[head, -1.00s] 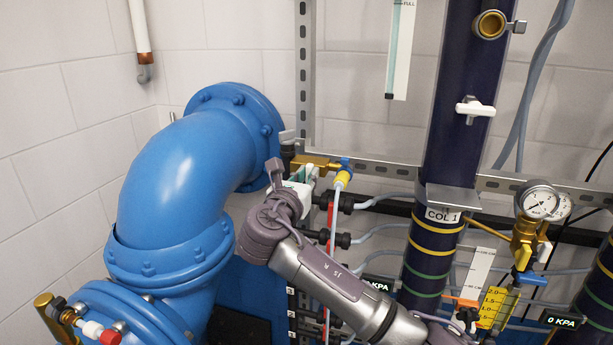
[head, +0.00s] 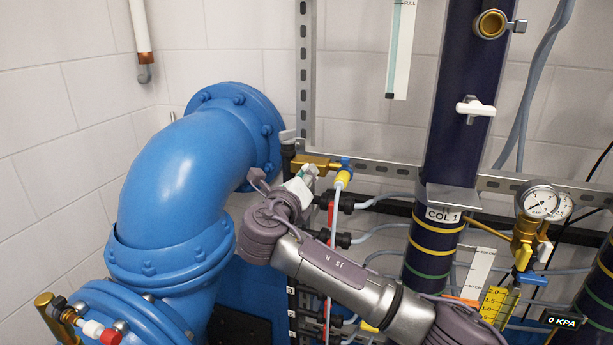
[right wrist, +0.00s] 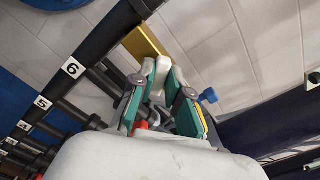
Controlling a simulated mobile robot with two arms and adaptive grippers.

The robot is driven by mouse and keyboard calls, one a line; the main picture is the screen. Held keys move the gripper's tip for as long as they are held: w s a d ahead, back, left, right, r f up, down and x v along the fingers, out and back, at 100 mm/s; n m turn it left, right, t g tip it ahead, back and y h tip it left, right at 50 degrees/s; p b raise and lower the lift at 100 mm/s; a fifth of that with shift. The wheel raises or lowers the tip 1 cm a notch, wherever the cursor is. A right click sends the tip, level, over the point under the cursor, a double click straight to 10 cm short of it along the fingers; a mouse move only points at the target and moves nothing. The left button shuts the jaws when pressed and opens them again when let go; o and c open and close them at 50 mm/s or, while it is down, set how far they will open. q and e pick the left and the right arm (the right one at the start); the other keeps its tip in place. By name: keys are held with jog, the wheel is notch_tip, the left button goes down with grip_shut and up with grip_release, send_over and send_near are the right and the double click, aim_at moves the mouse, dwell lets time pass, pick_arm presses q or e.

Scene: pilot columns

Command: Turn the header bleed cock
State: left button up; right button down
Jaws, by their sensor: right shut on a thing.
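The header bleed cock shows as a brass body (head: 318,160) at the top of the black header, right of the big blue pipe's flange. My right gripper (head: 307,173) is at this cock, coming from below, and its arm and wrist hide part of it. In the right wrist view the gripper (right wrist: 160,84) is shut on a white lever (right wrist: 161,74), held between green-padded fingers. The brass body (right wrist: 146,44) shows just beyond the fingertips. The lever's exact angle is hard to tell. My left gripper is not in view.
The blue pipe (head: 180,175) stands close on the left. A blue-and-yellow fitting with a hose (head: 343,176) sits right beside the cock. Dark column COL 1 (head: 447,130) and a pressure gauge (head: 540,201) stand to the right. Numbered header ports (right wrist: 72,68) run below.

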jog(key=n, duration=1)
jog(key=shift+a+n, duration=0.1)
jog(key=shift+n, duration=0.2)
jog(key=shift+f, duration=0.15)
dwell(0.3)
jog(key=c, duration=1.1)
grip_release()
jog(key=shift+c, duration=0.2)
jog(key=v, duration=1.2)
